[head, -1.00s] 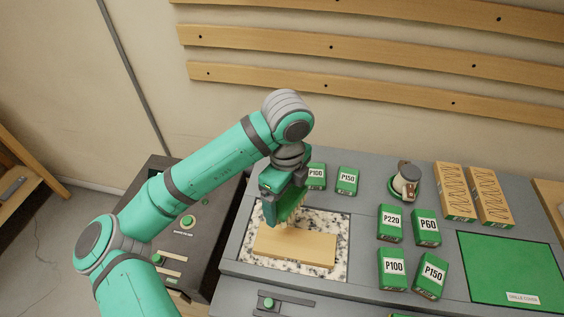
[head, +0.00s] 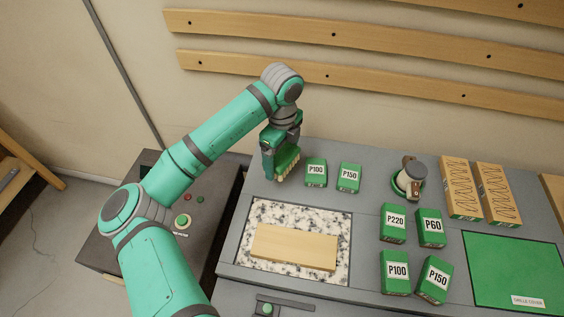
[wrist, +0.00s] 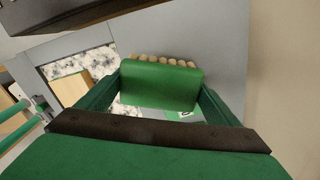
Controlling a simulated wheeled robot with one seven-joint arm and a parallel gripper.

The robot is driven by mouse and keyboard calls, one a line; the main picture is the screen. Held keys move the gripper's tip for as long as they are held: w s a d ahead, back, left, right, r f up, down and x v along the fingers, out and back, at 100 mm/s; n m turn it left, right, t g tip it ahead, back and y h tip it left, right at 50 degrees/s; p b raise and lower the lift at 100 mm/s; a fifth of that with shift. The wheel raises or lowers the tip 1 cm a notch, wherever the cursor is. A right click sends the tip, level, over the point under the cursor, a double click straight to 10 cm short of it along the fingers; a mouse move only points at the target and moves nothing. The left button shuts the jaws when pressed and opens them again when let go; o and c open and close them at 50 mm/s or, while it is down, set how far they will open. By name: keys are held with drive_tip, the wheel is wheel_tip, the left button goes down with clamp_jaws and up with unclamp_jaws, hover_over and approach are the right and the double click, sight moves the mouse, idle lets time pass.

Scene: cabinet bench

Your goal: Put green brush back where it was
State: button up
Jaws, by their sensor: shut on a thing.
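My gripper (head: 280,158) is shut on the green brush (head: 286,163), a green block with pale bristle tufts along its lower edge. In the head view it is at the back left of the bench, left of the green P100 box (head: 316,172). In the wrist view the brush (wrist: 160,84) sits between the two green fingers, with tan tufts at its far edge. I cannot tell whether the bristles touch the bench top.
A wooden block (head: 294,247) lies on the speckled slab (head: 257,215). Green labelled boxes such as P150 (head: 349,178) and P220 (head: 393,222) stand to the right. A small device (head: 410,178), patterned wooden blocks (head: 461,189) and a green panel (head: 515,268) lie further right.

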sight(281, 156)
drive_tip(key=w+f, duration=0.3)
drive_tip(key=shift+f, duration=0.1)
drive_tip(key=shift+a+f, duration=0.15)
drive_tip(key=shift+w+f, duration=0.1)
drive_tip(key=shift+f, duration=1.55)
drive_tip(key=o, duration=0.9)
drive_tip(key=shift+f, duration=0.15)
wheel_tip(281, 156, up, 12)
drive_tip(key=shift+r, duration=0.2)
drive_tip(key=shift+d, duration=0.2)
